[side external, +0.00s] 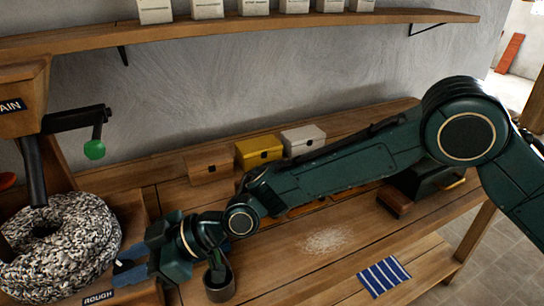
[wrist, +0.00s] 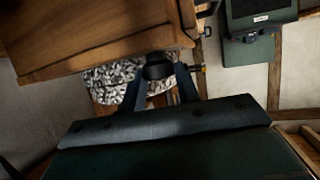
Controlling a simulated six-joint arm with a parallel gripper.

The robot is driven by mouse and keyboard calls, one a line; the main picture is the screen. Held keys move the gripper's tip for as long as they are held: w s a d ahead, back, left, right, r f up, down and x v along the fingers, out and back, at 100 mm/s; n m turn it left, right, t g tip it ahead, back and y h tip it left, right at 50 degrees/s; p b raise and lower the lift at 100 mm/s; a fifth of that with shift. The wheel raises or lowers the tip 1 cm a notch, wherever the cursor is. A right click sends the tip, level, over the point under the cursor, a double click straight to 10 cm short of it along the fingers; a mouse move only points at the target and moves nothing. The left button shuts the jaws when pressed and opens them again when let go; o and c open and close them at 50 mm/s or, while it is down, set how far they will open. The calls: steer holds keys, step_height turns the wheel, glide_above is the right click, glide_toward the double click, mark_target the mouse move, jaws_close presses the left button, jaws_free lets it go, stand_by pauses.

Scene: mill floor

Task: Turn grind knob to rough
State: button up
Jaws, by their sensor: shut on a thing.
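My gripper (side external: 124,271) reaches in low at the left of the side view, its blue fingers at the front of the wooden mill, just above a dark label reading ROUGH (side external: 98,298). In the wrist view my gripper (wrist: 160,82) has its two fingers around a dark round knob (wrist: 158,68), and it is shut on it. The knob cannot be made out clearly in the side view. Which way the knob points cannot be told.
A speckled millstone (side external: 62,245) lies behind my fingers. A crank with a green handle (side external: 94,150) hangs above it. A dark cup (side external: 219,280) stands close by my wrist. Wooden (side external: 209,165), yellow (side external: 258,151) and white (side external: 303,138) boxes line the bench back; a striped cloth (side external: 384,276) lies right.

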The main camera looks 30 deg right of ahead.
stand_by(0.3)
steer(key=o, duration=1)
steer(key=shift+c, duration=0.2)
steer(key=shift+d, duration=0.15)
steer(key=v, duration=1.3)
steer(key=shift+d+r, duration=0.15)
steer(key=shift+d, duration=0.1)
steer(key=shift+s, duration=0.1)
